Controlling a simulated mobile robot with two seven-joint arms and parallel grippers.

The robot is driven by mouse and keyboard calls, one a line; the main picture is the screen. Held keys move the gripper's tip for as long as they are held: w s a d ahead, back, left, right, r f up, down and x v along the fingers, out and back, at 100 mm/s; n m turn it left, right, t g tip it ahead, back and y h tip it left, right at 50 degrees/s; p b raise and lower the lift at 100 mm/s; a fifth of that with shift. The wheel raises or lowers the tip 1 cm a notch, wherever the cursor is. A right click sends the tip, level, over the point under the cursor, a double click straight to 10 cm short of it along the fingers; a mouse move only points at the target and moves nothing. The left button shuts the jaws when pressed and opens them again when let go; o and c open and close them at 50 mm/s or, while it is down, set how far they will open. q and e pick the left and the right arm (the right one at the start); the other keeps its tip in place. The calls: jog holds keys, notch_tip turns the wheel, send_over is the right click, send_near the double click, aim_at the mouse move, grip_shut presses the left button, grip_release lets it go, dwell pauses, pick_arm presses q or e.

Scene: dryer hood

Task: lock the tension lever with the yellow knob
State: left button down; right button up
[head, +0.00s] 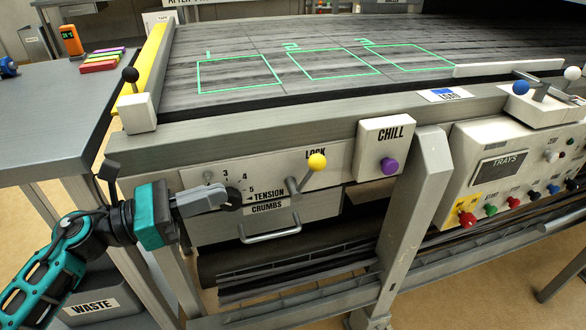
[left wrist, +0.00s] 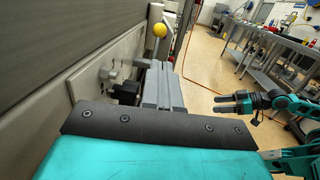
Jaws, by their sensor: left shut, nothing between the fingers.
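The yellow knob (head: 317,161) tops a short tension lever (head: 304,180) on the front panel, which leans up and right, with the knob just under the LOCK label. The knob also shows in the left wrist view (left wrist: 159,30), beyond the fingertips. My left gripper (head: 230,197) is shut and empty in front of the panel, left of the lever and apart from the knob. A black dial (head: 235,202) sits by its fingertips; I cannot tell whether they touch. My right gripper (left wrist: 232,103) shows small in the left wrist view, away from the panel; its jaw gap is unclear.
A CRUMBS drawer handle (head: 270,232) juts out below the lever. A CHILL box (head: 385,150) with a purple button stands to its right, beside a slanted metal leg (head: 412,210). A white block with a black-knobbed lever (head: 137,112) is at the upper left corner.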

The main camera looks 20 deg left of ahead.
aim_at(309, 165)
pick_arm(q)
jog(key=shift+w+d, duration=0.1)
jog(key=p+x, duration=0.2)
jog(key=x, duration=1.2)
